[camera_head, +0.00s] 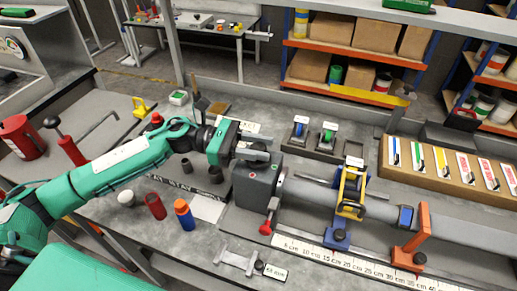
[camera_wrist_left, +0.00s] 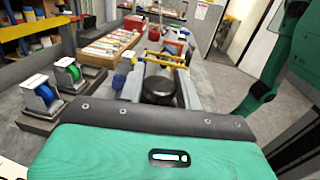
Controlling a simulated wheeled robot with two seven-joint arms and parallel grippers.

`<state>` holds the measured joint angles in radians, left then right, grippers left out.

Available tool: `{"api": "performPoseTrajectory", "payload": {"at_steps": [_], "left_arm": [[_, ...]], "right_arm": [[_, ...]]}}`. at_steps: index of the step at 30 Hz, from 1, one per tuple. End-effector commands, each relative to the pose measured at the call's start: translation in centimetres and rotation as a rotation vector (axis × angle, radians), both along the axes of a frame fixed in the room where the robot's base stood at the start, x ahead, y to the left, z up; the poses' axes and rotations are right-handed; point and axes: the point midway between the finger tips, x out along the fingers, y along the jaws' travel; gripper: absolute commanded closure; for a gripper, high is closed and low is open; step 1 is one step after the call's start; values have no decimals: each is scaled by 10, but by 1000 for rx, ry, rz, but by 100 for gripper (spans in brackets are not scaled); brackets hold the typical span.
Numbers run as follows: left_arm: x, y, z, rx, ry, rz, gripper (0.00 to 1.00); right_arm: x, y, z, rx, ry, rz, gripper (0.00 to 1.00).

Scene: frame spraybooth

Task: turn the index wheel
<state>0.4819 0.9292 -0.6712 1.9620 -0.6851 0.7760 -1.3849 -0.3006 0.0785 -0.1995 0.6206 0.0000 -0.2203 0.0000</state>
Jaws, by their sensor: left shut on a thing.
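My left gripper (camera_head: 262,148) reaches in from the left, over the top of a dark grey box (camera_head: 254,186). In the left wrist view a round black knob-like wheel (camera_wrist_left: 158,91), which looks like the index wheel, sits between the two grey fingers. The gripper is shut on it. In the head view the gripper mostly hides the wheel. A grey bar or tube (camera_head: 312,193) runs right from the box, with a yellow-and-blue clamp (camera_head: 352,193) around it. A red-knobbed lever (camera_head: 266,229) is at the box's lower front. My right gripper is not in view.
An orange bracket (camera_head: 411,248) stands at the bar's right, behind a white ruler strip (camera_head: 335,262). An orange-and-blue bottle (camera_head: 184,215) and a red cylinder (camera_head: 155,206) stand front left. A cardboard tray of cards (camera_head: 446,180) lies back right.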

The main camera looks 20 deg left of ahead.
Motion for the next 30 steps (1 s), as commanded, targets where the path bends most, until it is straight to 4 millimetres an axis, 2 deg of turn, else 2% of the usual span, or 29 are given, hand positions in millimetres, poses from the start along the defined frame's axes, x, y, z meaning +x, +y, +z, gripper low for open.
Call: {"api": "performPoseTrajectory", "payload": {"at_steps": [5, 11, 30], "left_arm": [[-2, 0, 0, 0, 0, 156, 89], [-2, 0, 6, 2, 2, 338, 89], [-1, -2, 8, 0, 7, 831, 89]], "right_arm": [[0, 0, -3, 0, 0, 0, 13], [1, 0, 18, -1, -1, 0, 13], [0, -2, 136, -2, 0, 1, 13]]}}
